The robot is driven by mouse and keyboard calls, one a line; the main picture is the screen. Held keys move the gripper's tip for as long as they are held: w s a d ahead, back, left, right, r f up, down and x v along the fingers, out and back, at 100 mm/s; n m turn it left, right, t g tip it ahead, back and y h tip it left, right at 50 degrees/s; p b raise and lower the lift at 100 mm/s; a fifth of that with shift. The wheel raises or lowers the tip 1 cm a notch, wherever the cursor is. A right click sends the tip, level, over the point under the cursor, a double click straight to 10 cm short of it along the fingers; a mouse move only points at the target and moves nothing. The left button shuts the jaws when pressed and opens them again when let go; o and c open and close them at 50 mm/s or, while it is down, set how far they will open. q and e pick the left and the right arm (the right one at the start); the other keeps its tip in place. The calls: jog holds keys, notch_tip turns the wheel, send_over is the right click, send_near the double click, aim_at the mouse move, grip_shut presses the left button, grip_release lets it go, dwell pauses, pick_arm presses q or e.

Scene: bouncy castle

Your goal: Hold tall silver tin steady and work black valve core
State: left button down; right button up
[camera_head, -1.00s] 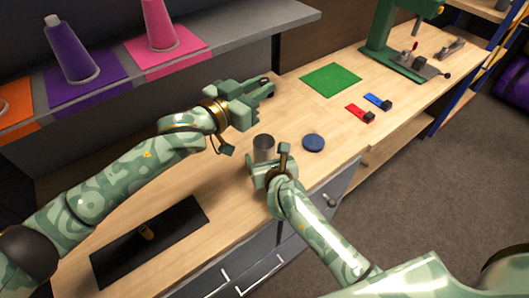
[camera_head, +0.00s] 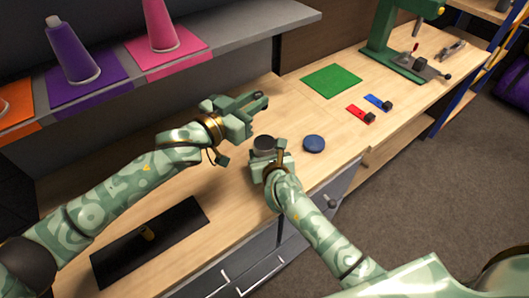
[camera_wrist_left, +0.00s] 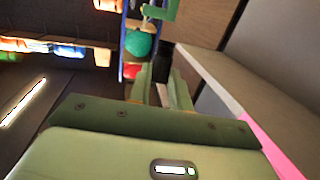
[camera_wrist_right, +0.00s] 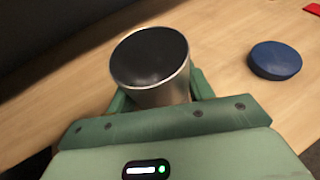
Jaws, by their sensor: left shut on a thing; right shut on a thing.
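The tall silver tin (camera_head: 264,143) stands upright on the workbench, its dark round top facing up. My right gripper (camera_head: 267,158) is shut on its sides; the right wrist view shows the tin (camera_wrist_right: 150,65) between both fingers. My left gripper (camera_head: 252,103) is raised behind the tin, apart from it. It is shut on the black valve core (camera_wrist_left: 163,62), a small dark piece between its fingertips in the left wrist view. In the head view the fingers largely hide the core.
A blue round lid-like disc (camera_head: 313,144) lies right of the tin. A green mat (camera_head: 331,80), red piece (camera_head: 358,114) and blue piece (camera_head: 376,101) lie farther back. A green press (camera_head: 385,50) stands beyond. A black mat (camera_head: 175,235) lies front left. A shelf (camera_head: 240,33) overhangs the back.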

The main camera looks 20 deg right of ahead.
pick_arm(q)
notch_tip(320, 180, down, 8)
jog(key=a, duration=0.1)
dwell(0.4)
jog(key=shift+s, duration=0.1)
jog(key=c, duration=1.2)
grip_release()
jog(key=shift+a, duration=0.15)
jog(key=v, duration=1.2)
